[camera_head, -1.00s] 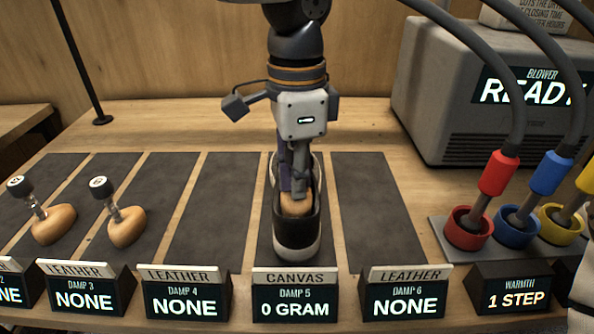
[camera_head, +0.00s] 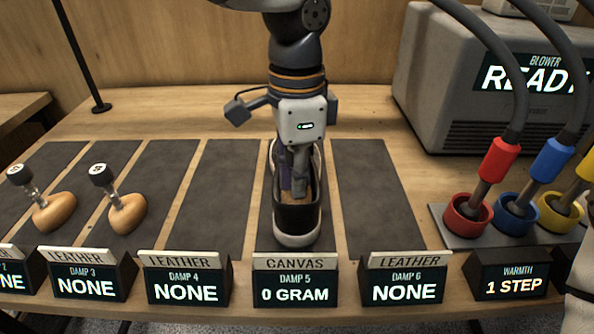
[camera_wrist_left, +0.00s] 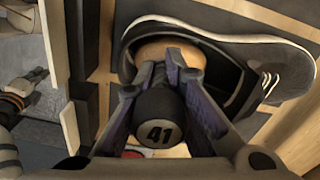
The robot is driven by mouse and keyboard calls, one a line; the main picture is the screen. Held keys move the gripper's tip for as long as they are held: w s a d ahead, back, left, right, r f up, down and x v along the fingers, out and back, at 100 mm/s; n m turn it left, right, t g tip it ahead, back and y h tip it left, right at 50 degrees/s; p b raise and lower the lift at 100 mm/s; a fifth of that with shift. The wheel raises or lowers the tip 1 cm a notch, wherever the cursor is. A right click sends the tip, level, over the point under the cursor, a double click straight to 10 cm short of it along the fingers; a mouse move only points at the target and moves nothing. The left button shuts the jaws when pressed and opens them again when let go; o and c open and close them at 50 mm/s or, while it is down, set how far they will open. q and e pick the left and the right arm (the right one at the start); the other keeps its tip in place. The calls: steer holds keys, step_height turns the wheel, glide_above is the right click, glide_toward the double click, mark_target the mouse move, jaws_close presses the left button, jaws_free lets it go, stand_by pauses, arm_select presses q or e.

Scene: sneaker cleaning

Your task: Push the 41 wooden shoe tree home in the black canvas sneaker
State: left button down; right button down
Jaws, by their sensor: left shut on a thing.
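In the left wrist view my left gripper (camera_wrist_left: 180,72) is shut on the shoe tree's black knob marked 41 (camera_wrist_left: 159,128). The tree's wooden body (camera_wrist_left: 148,56) is inside the sneaker (camera_wrist_left: 262,50). The tree's fit deep inside is hidden.
Two shoe trees with black knobs (camera_head: 54,212) (camera_head: 127,213) lie on strips to the left. The DAMP 5 display (camera_head: 295,291) reads 0 GRAM. Red, blue and yellow hose nozzles stand in cups (camera_head: 468,214) at the right, before the grey blower (camera_head: 450,90). The neighbouring strips (camera_head: 375,200) are bare.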

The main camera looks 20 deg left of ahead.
arm_select(q)
steer(key=shift+f, duration=0.5)
steer(key=c, duration=1.6)
jaws_free()
steer(key=shift+o, duration=0.2)
step_height(320, 180, up, 12)
steer(key=shift+w, duration=0.1)
